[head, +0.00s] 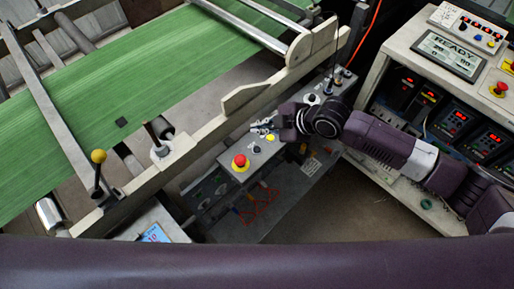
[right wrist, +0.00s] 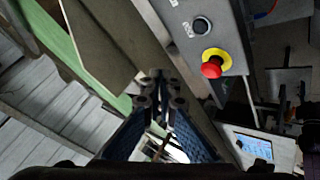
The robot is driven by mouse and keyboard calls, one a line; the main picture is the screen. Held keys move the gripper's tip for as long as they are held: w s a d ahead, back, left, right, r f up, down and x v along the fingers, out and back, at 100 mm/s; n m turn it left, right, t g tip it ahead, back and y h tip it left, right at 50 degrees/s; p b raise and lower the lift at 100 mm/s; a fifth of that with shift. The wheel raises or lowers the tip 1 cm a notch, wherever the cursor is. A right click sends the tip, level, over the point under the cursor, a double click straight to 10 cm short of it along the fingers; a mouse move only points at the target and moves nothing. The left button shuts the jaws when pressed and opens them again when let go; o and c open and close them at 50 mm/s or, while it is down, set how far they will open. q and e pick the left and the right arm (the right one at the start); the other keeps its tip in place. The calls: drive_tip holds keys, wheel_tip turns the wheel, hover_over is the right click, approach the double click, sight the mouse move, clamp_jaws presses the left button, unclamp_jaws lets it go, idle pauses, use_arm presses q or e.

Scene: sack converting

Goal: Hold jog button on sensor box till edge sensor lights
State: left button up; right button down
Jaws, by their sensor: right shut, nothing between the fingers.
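A grey sensor box (head: 262,160) stands below the machine's pale rail in the head view, with a red mushroom button (head: 240,161) at its near end and yellow spots beyond. In the right wrist view the box (right wrist: 216,95) shows a dark round button (right wrist: 201,26) beside small lettering that I cannot read surely, and the red button (right wrist: 212,66) on a yellow collar. No lit edge sensor can be made out.
A green web (head: 120,85) runs across the upper left, with a dark patch on it. A yellow-knobbed lever (head: 98,157) stands at the left. A control cabinet (head: 400,35) with a READY display is at the right. Bare floor (head: 335,205) shows below my right arm.

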drive_tip(key=shift+f, duration=0.15)
drive_tip(key=b, duration=0.7)
hover_over(259, 150)
wheel_tip(259, 150, down, 7)
drive_tip(key=shift+f, duration=0.75)
drive_tip(key=shift+f, duration=0.1)
idle(0.3)
drive_tip(key=shift+a+f+b, duration=0.1)
drive_tip(key=shift+f+b, duration=0.2)
drive_tip(key=shift+b, duration=0.05)
